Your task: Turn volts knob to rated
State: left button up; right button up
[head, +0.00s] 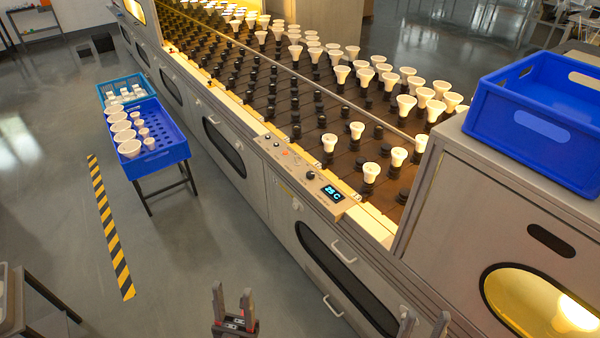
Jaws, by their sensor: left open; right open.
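A control panel (302,172) sits on the near edge of the burn-in machine, in the middle of the head view. It carries a black knob (310,175), a small lit display (333,193) that seems to read 23 C, and several small buttons or knobs toward its left end. The labels are too small to read, so I cannot tell which knob is volts or where it points. My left gripper (233,299) is open and empty, low in front of the machine, apart from the panel. My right gripper (424,325) is open at the bottom edge, mostly cut off.
Rows of black sockets, several holding white bulbs (405,103), fill the machine bed behind the panel. A blue crate (530,125) stands on the cabinet at right. A blue tray (172,152) of white bulbs stands on a stand at left. Striped floor tape (108,225) runs beside it.

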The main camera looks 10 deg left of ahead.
aim_at(310, 174)
jog(key=i+j+u, duration=0.25)
jog(key=i+j, duration=0.65)
jog(key=i, duration=0.15)
